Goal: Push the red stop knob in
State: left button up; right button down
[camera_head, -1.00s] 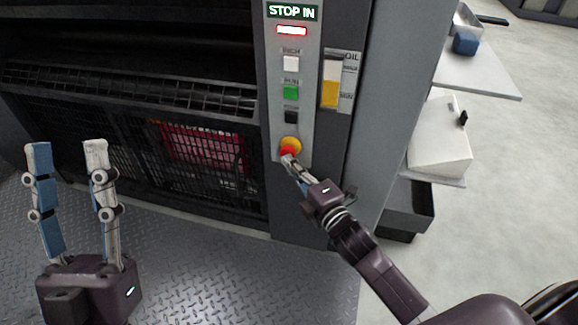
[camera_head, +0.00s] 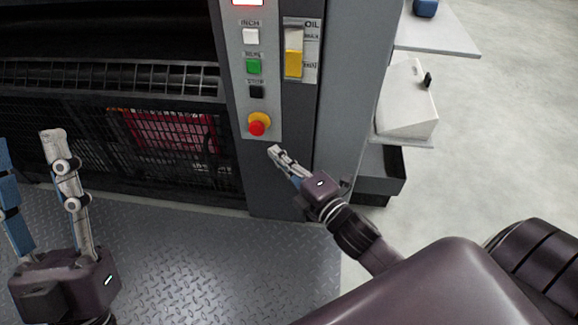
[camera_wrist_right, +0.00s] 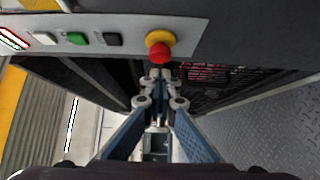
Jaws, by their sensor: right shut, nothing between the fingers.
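The red stop knob (camera_head: 257,128) with its yellow collar sits at the bottom of the grey control panel (camera_head: 262,188) in the head view. It also shows in the right wrist view, where the red knob (camera_wrist_right: 159,53) is just beyond the fingertips. My right gripper (camera_head: 275,151) is shut and empty, below and to the right of the knob, with a visible gap between them. The fingertips (camera_wrist_right: 160,74) are together in the right wrist view. My left gripper (camera_head: 28,138) stands open at the left, fingers up and apart, away from the panel.
Above the knob are a black button (camera_head: 256,91), a green button (camera_head: 253,66) and a white button (camera_head: 251,36). An oil gauge (camera_head: 294,62) is to their right. Mesh guards (camera_head: 60,140) lie left of the panel.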

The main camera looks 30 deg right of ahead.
jog(key=shift+s+d, duration=0.25)
jog(key=shift+s, duration=0.95)
jog(key=shift+s+d, duration=0.2)
jog(key=shift+s, duration=1)
